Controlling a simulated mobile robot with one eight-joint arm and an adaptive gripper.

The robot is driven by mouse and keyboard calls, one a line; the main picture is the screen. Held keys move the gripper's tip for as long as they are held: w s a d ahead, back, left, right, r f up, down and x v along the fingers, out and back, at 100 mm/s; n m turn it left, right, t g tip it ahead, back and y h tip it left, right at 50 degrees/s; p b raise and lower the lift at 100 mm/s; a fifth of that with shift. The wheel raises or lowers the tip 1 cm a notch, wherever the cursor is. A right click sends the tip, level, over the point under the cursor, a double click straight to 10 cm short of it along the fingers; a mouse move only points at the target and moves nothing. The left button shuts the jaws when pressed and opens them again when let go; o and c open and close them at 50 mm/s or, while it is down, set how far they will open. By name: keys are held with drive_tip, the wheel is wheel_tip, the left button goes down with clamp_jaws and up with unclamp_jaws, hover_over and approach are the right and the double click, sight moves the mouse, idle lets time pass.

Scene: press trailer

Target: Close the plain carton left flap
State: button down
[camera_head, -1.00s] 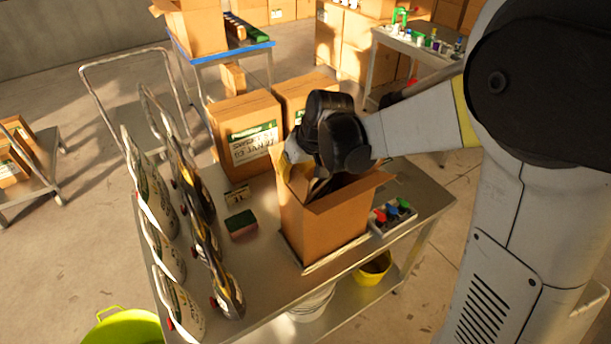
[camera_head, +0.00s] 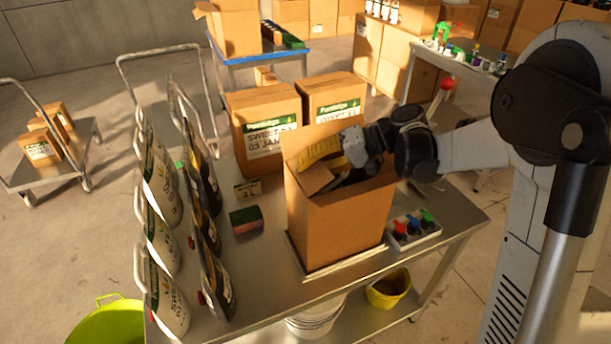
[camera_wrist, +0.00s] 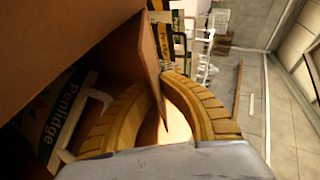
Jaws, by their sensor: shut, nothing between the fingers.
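The plain carton (camera_head: 337,225) stands upright on the metal table, with its top open. In the wrist view a cardboard flap (camera_wrist: 143,62) stands close in front of my gripper (camera_wrist: 162,85) and hides part of a finger. The fingers are shut and empty. Whether they touch the flap I cannot tell.
Two labelled cartons (camera_head: 262,125) stand close behind.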

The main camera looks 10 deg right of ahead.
drive_tip(key=shift+f+y+b, duration=0.25)
drive_tip(key=shift+y+b, duration=0.35)
drive_tip(key=shift+y, duration=0.1)
drive_tip(key=shift+r, duration=0.1)
drive_tip(key=c, duration=1.7)
unclamp_jaws()
drive_tip(key=shift+d, duration=0.1)
drive_tip(key=v, duration=1.1)
drive_tip(key=shift+w+d+r, duration=0.1)
drive_tip(key=shift+d, duration=0.3)
